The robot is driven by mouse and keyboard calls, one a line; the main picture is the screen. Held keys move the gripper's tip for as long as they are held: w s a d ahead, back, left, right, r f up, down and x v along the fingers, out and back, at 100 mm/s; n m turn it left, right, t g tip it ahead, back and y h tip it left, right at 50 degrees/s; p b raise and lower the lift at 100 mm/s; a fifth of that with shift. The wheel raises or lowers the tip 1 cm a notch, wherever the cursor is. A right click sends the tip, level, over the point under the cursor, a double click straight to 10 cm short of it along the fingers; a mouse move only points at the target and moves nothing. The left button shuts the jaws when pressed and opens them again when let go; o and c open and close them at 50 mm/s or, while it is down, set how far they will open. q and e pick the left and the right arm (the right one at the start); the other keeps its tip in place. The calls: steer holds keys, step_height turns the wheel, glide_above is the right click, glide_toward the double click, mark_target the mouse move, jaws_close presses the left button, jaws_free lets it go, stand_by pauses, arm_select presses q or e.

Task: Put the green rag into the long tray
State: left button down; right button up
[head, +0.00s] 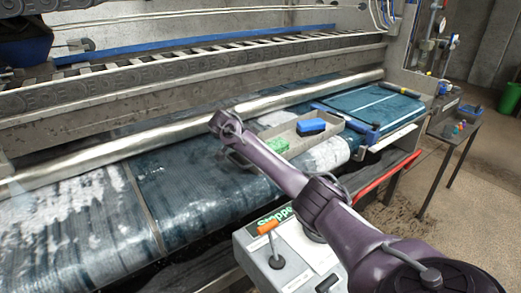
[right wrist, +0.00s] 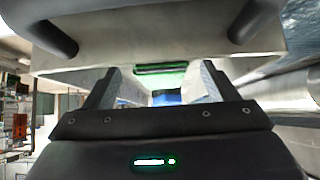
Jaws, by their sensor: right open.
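The green rag (head: 278,145) shows beside my right forearm, at the left end of the long grey tray (head: 335,133). My arm hides part of it, and I cannot tell whether it lies inside the tray. A blue sponge-like block (head: 311,127) sits in the tray to its right. In the right wrist view my right gripper (right wrist: 160,70) is open, with a green strip, likely the rag (right wrist: 162,69), between and beyond its fingers. It does not grip the rag. A blue patch shows below the green strip. My left gripper is not in view.
A long metal roller (head: 110,148) runs behind a wet blue rug (head: 190,205) with white foam. A control box (head: 285,262) with an orange-topped lever stands in front. A red bar (head: 388,178) edges the machine at right. A small side table (head: 455,131) stands farther right.

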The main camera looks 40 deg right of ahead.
steer(key=b+v, duration=0.1)
steer(key=v, duration=1)
steer(key=shift+a+r, duration=0.2)
